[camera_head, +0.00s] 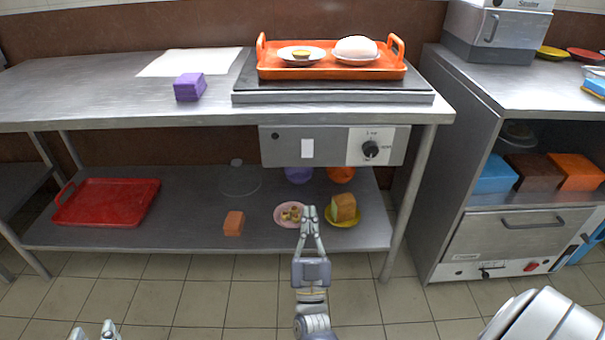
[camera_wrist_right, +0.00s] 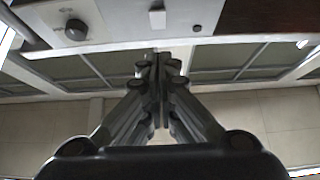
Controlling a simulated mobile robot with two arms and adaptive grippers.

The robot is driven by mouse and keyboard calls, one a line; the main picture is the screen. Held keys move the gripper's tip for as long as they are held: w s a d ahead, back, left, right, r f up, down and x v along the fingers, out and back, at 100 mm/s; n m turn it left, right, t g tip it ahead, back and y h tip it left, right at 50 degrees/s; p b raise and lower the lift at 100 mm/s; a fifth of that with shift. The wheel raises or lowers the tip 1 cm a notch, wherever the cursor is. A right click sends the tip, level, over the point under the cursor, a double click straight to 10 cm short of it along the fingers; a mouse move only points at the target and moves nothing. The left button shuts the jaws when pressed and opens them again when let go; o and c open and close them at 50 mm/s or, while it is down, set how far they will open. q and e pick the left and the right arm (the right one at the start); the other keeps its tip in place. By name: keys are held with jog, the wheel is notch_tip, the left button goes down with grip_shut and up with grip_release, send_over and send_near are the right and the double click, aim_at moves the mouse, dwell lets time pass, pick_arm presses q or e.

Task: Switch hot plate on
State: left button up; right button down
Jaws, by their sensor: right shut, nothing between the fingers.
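The hot plate (camera_head: 330,97) is a flat dark slab with a metal front edge on the steel table, with an orange tray (camera_head: 330,72) on top. Under the table edge hangs a grey control panel (camera_head: 285,147) with a black knob (camera_head: 370,149). The knob also shows at upper left in the right wrist view (camera_wrist_right: 75,29). My right gripper (camera_head: 309,210) is shut and empty, below the panel and left of the knob, apart from both. My left gripper (camera_head: 95,332) shows only its fingertips at the bottom left edge.
The lower shelf holds a red tray (camera_head: 106,202), an orange block (camera_head: 234,223), and plates with food (camera_head: 343,207). A table leg (camera_head: 410,200) stands right of the panel. A steel oven cabinet (camera_head: 510,245) stands further right. The floor in front is clear.

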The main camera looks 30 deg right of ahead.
aim_at(307, 145)
pick_arm(q)
jog(key=shift+r, duration=0.1)
pick_arm(e)
jog(key=shift+r, duration=0.1)
